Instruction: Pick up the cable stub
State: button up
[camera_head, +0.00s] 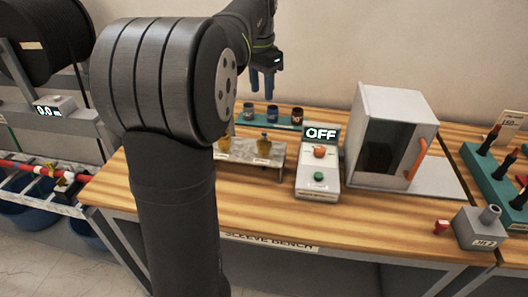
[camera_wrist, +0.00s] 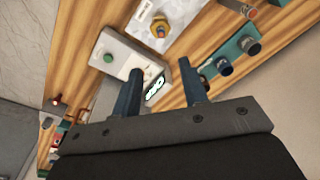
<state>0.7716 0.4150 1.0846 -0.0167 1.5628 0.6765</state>
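I cannot tell for certain which thing is the cable stub. A short red piece (camera_head: 441,226) lies on the bench's front right, beside a small grey block. A red cable (camera_head: 30,168) with a brass-coloured part runs along a rail at far left. My gripper (camera_head: 263,92) is above the back of the bench, fingers pointing down, well away from both. In the wrist view my gripper (camera_wrist: 158,80) has its two blue fingers apart with nothing between them.
The OFF control box (camera_head: 319,172) stands mid-bench, left of a grey cabinet (camera_head: 391,135) with an orange handle. A teal tray of cylinders (camera_head: 268,120) and a grey stand with brass pieces (camera_head: 250,155) are behind. A teal rack (camera_head: 494,180) is at right.

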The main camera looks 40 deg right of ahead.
jog(key=r+n, duration=0.2)
jog(key=n, duration=0.3)
send_near(264, 133)
jog(key=f, duration=0.9)
jog(key=shift+w+d+f, duration=0.25)
jog(key=shift+d, duration=0.1)
grip_shut()
